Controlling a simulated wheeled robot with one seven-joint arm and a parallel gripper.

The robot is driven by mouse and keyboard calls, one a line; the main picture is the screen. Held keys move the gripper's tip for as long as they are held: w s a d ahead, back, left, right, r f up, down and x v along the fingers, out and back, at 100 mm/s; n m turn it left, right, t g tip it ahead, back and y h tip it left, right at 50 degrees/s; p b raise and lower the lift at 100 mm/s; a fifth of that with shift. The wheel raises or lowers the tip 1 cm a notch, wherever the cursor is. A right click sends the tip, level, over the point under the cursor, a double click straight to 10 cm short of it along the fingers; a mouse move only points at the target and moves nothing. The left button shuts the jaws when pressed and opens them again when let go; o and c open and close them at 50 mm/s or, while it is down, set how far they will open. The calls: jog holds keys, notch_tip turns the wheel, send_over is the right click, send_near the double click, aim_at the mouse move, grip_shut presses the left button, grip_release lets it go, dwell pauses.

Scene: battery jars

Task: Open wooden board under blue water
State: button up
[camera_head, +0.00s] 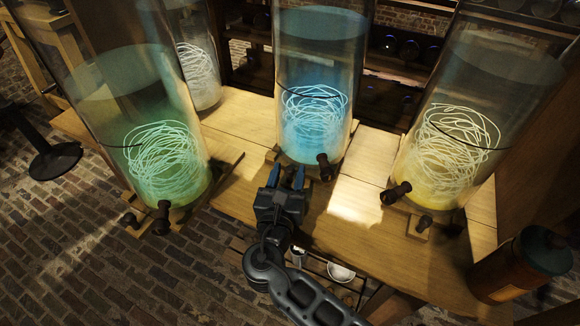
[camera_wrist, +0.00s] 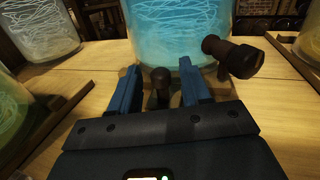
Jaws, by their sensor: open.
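The jar of blue water (camera_head: 312,112) stands upright at the middle of the wooden table, with pale coiled strands inside; it fills the top of the wrist view (camera_wrist: 168,32). A dark tap (camera_head: 326,167) sticks out at its lower front and shows right of my fingers in the wrist view (camera_wrist: 233,57). Below the jar, a dark knob (camera_wrist: 160,78) stands at the front of the wooden board, which is mostly hidden by my gripper. My gripper (camera_head: 286,178) is open, its blue fingers on either side of the knob, with gaps between.
A green jar (camera_head: 150,150) stands at left, a yellow jar (camera_head: 450,150) at right and a pale jar (camera_head: 196,62) behind, each on the wooden table (camera_head: 370,235). Taps jut from the green and yellow jars. An orange-brown canister (camera_head: 510,270) is at lower right.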

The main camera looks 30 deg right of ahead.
jog(key=shift+x, duration=1.05)
grip_shut()
